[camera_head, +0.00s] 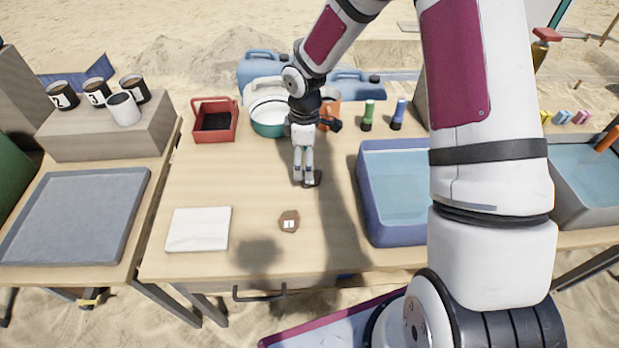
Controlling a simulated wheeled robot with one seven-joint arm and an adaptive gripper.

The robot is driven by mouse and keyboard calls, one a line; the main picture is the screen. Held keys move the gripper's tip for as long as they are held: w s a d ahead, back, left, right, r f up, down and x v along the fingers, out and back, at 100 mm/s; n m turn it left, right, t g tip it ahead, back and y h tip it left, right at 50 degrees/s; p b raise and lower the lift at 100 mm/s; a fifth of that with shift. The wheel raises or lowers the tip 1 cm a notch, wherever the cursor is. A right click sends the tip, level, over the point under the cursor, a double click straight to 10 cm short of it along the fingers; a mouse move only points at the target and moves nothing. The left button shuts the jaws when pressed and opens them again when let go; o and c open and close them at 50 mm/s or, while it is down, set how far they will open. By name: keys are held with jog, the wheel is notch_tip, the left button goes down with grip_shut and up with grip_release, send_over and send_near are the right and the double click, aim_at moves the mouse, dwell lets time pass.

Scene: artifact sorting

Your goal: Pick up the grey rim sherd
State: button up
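My gripper (304,181) points straight down at the middle of the wooden table. Its two white fingers are close together, and I cannot tell whether they are shut on anything. A small dark piece (317,178) shows right beside and partly behind the fingertips. It may be the grey rim sherd, but its colour and shape are too small and shaded to be sure. A brown sherd (289,214) with a white number label lies on the table in front of the gripper, apart from it.
A white folded cloth or slab (198,229) lies front left on the table (170,195). A blue water basin (372,200) stands right. A grey tray (75,215) is left.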

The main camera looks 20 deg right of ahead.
jog(key=shift+f+b, duration=0.4)
jog(key=shift+f, duration=2.35)
jog(key=shift+s, duration=0.1)
jog(key=shift+c, duration=0.2)
jog(key=c, duration=1.2)
